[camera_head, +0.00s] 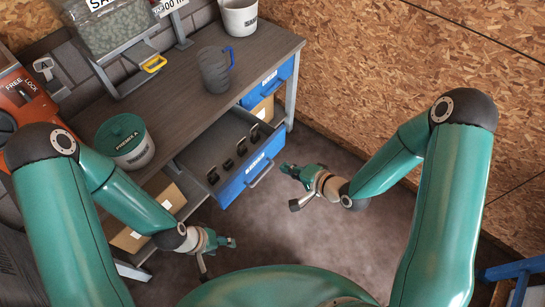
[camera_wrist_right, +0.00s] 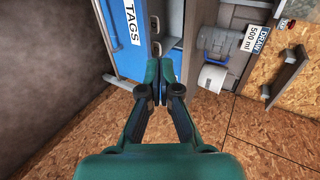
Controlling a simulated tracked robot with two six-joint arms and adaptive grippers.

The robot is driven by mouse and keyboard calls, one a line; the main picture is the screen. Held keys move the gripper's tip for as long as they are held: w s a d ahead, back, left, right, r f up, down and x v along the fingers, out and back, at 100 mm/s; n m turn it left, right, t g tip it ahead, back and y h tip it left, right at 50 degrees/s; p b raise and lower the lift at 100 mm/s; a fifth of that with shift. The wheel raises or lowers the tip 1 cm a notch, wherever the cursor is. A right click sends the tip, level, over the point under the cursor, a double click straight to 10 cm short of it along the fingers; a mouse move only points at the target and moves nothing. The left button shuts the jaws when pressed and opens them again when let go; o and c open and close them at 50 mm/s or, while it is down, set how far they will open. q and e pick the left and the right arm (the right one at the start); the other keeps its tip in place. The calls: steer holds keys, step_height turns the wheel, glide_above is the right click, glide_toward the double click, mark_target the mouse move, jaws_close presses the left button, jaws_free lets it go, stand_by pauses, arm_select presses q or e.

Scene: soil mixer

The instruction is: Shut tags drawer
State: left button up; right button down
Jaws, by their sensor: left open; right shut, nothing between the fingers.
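The tags drawer (camera_head: 258,168) is the lower blue drawer under the workbench and stands pulled out. Several dark tag pieces lie inside it. In the right wrist view its blue front with the TAGS label (camera_wrist_right: 128,50) is at the upper left. My right gripper (camera_head: 287,171) is shut and empty, to the right of the drawer front and close to it. It also shows in the right wrist view (camera_wrist_right: 160,72), fingertips together beside the drawer; contact cannot be told. My left gripper (camera_head: 229,242) is open and empty, below the drawer, over the floor.
An upper blue drawer (camera_head: 270,80) sits under the bench top (camera_head: 190,100). A grey jug (camera_head: 214,70), a green-lidded tub (camera_head: 125,140) and a white pot (camera_head: 239,18) stand on the bench. Cardboard boxes are below. The floor (camera_head: 340,240) in front is clear; a chipboard wall is at right.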

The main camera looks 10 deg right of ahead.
steer(key=w+f+t+y+b, duration=0.2)
steer(key=w+b, duration=0.1)
steer(key=b, duration=0.3)
steer(key=t+y+b, duration=0.2)
steer(key=y+b, duration=0.1)
steer(key=b, duration=1.5)
glide_toward(267, 147)
arm_select(q)
step_height(267, 147, down, 28)
steer(key=b, duration=0.1)
steer(key=shift+r, duration=0.25)
arm_select(e)
steer(key=x, duration=0.7)
steer(key=shift+r, duration=0.1)
steer(key=shift+w, duration=0.1)
